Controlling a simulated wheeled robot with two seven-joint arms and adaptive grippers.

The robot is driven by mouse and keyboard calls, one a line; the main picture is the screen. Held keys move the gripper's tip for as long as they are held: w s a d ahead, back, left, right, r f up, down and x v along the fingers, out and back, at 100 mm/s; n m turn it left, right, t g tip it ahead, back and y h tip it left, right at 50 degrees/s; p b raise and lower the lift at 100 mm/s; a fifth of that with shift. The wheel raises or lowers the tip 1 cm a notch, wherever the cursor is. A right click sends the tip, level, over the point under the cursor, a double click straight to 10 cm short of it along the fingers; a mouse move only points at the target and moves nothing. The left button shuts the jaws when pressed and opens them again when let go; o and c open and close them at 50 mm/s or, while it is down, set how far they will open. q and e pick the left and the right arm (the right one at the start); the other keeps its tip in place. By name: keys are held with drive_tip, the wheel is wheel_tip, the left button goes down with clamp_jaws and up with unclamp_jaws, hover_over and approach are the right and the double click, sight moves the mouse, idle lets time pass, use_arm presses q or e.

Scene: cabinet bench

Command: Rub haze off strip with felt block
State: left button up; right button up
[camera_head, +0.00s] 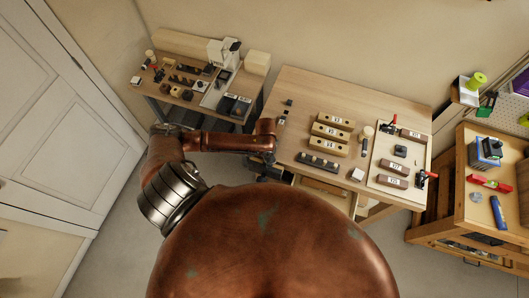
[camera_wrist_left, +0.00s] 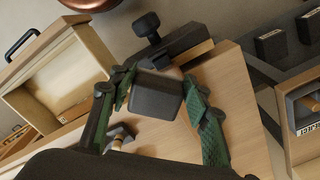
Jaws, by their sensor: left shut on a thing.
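My left gripper (camera_head: 266,168) is low at the left edge of the main wooden bench (camera_head: 300,90). In the left wrist view its green-padded fingers (camera_wrist_left: 157,86) are shut on a dark grey block (camera_wrist_left: 156,98), which looks like the felt block. The block is at the bench's corner; I cannot tell whether it touches the wood. No strip can be picked out for certain. My right gripper is not in view.
Numbered wooden blocks (camera_head: 331,132) stand mid-bench, with a dark holder (camera_head: 318,162) in front. A black knob (camera_wrist_left: 147,25) rises near the held block. An open drawer (camera_wrist_left: 60,85) lies left in the wrist view. A cluttered side table (camera_head: 180,92) stands left.

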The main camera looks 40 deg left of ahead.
use_arm(q)
drive_tip(key=shift+s+r, duration=0.1)
drive_tip(key=shift+r, duration=2.05)
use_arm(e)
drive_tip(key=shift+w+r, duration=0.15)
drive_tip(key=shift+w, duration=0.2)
